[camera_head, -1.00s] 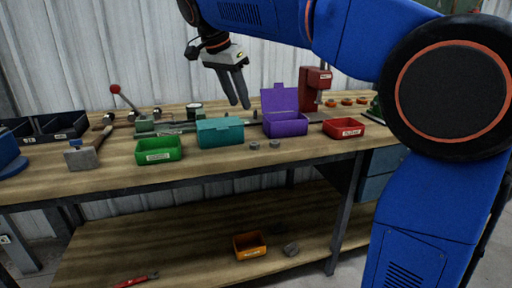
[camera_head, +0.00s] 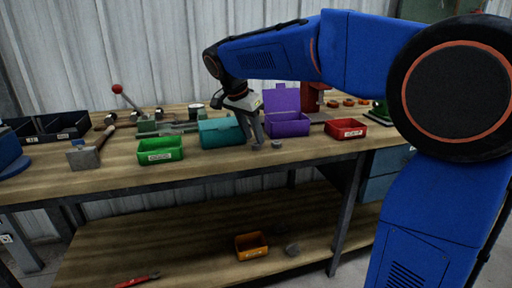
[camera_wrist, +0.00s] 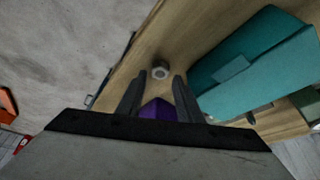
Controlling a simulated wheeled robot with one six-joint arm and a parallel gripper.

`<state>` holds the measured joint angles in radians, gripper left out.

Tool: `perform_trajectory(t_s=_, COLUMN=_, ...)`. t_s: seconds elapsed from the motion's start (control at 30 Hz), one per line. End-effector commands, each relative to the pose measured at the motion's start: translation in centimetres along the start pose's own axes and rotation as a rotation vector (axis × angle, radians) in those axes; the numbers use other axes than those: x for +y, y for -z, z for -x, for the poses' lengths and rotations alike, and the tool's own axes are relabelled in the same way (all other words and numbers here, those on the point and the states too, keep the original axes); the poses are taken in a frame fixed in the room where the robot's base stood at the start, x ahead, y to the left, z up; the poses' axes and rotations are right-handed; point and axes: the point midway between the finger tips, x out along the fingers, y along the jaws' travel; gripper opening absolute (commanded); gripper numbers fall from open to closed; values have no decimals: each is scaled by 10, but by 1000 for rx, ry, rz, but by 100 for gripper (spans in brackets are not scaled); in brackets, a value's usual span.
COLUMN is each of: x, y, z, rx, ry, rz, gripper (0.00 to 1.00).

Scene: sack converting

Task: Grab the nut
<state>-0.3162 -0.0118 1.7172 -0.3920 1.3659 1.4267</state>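Two grey nuts lay near the table's front edge, before the purple box. One nut (camera_head: 277,143) still shows just right of my gripper in the head view. The other is hidden or merged with my fingertips there. My gripper (camera_head: 255,146) points down over that spot, between the teal box and the nut in view. In the wrist view a grey nut with a hole (camera_wrist: 160,72) lies on the wood between the fingertips. My gripper (camera_wrist: 159,76) is open there, with a finger on each side. I cannot tell whether the fingers touch it.
The teal box (camera_head: 218,136) stands close left of my gripper, the open purple box (camera_head: 288,127) behind it at right. A green bin (camera_head: 160,155) and a red bin (camera_head: 346,132) stand farther out. An orange bin (camera_head: 251,252) is on the lower shelf.

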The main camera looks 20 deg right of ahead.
Motion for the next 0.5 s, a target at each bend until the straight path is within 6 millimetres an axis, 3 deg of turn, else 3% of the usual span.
perform_trajectory(t_s=0.2, x=0, y=0, z=-22, rx=0, ry=-1, rz=0, gripper=33)
perform_trajectory(t_s=0.47, x=0, y=0, z=-24, rx=0, ry=0, rz=0, gripper=33)
perform_trajectory(t_s=0.5, x=0, y=0, z=-24, rx=0, ry=0, rz=0, gripper=26)
